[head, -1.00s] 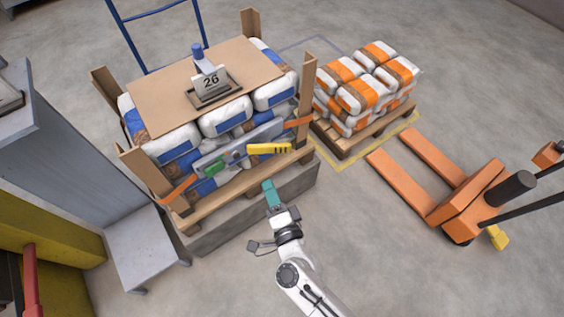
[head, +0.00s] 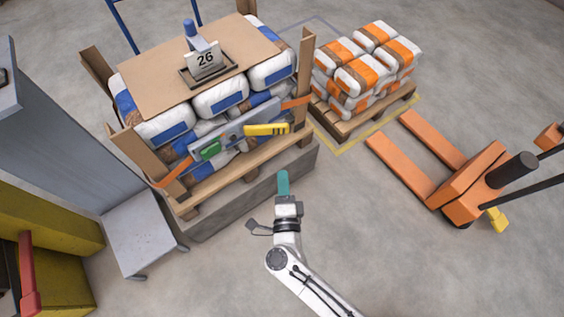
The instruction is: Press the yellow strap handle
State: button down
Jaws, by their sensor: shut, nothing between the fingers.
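The yellow strap handle (head: 266,129) sits at the right part of a grey metal bar (head: 235,131) across the front of the loaded pallet. A green part (head: 210,149) is on the same bar to its left. An orange strap (head: 296,102) runs from the bar to the corner board. My gripper (head: 283,181), with teal fingers, is shut and empty. In the picture it is below and slightly right of the yellow handle, apart from it, in front of the concrete plinth.
Blue-and-white bags (head: 221,94) stand under a cardboard sheet (head: 150,78) bearing a "26" sign (head: 206,60). A grey step (head: 144,232) is at left. Orange-striped bags (head: 361,78) and an orange pallet truck (head: 466,184) are at right. The floor between is clear.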

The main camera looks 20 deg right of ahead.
aim_at(282, 132)
jog(key=b+x, duration=0.2)
jog(key=x, duration=1.1)
jog(key=shift+f, duration=0.1)
jog(key=shift+w+d+n+y+b, duration=0.5)
jog(key=shift+n+y, duration=0.3)
jog(key=shift+y, duration=0.4)
jog(key=shift+w+d+n+t+y, duration=0.3)
jog(key=shift+w+n+y, duration=0.3)
jog(key=shift+y, duration=0.4)
jog(key=shift+w+d+b, duration=0.2)
jog(key=shift+w+b, duration=0.05)
jog(key=shift+w, duration=0.55)
jog(key=shift+w+d+b, duration=0.2)
jog(key=shift+w+b, duration=0.05)
jog(key=shift+w, duration=0.65)
jog(key=shift+w+r, duration=0.15)
jog(key=shift+r, duration=0.1)
